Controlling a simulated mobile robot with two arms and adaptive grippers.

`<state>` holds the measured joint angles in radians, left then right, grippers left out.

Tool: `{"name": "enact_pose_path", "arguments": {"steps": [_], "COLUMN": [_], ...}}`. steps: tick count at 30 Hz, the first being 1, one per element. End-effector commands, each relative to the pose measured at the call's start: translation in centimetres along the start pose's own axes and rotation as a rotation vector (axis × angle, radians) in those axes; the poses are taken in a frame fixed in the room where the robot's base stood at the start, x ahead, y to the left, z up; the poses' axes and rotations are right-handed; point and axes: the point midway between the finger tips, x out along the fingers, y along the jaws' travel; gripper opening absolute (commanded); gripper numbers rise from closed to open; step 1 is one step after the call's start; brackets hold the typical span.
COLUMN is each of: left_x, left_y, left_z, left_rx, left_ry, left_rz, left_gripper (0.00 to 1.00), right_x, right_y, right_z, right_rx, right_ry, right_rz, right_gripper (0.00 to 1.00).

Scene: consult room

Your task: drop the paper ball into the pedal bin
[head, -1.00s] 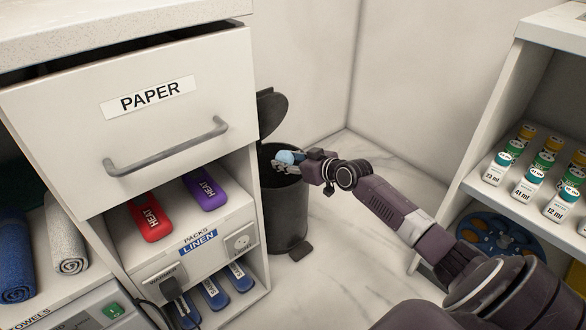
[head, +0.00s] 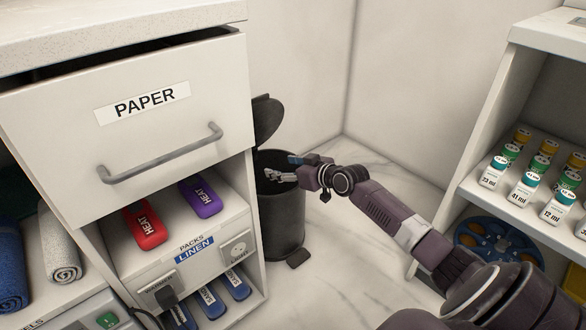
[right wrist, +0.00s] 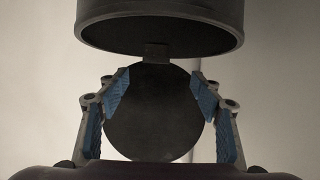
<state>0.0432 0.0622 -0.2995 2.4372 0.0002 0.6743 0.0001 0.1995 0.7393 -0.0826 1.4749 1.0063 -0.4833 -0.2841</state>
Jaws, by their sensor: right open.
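The dark pedal bin (head: 282,228) stands on the floor beside the drawer cabinet, with its round lid (head: 266,119) raised. My right gripper (head: 285,168) is over the bin's mouth, its fingers spread with nothing between them. In the right wrist view, its two blue-padded fingers (right wrist: 160,95) stand wide apart; the bin's rim and wall (right wrist: 160,28) fill the top, and the dark disc of the lid (right wrist: 152,125) shows between the fingers. The paper ball is not visible in either view now; the inside of the bin is mostly hidden. My left gripper is not in view.
The cabinet with the PAPER drawer (head: 190,125) stands close on the bin's left. Walls meet in a corner behind it. A shelf unit (head: 500,205) with several small bottles is on the right. Pale floor (head: 335,240) is clear between.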

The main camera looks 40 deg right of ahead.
Motion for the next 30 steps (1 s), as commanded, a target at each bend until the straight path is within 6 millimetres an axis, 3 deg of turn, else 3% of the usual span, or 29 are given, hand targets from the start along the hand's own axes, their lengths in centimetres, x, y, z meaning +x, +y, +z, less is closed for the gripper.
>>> {"name": "enact_pose_path", "arguments": {"steps": [18,30], "left_x": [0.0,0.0], "left_y": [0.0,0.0], "left_z": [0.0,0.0], "left_rx": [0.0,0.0], "left_ry": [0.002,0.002], "left_rz": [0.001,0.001], "left_gripper": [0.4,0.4], "right_x": [-9.0,-11.5], "right_y": [-0.1,0.0], "right_z": [0.1,0.0], "right_rx": [-0.003,-0.001], "right_ry": [-0.003,0.0], "right_rz": [-0.001,0.0], "right_gripper": [0.6,0.6]}}
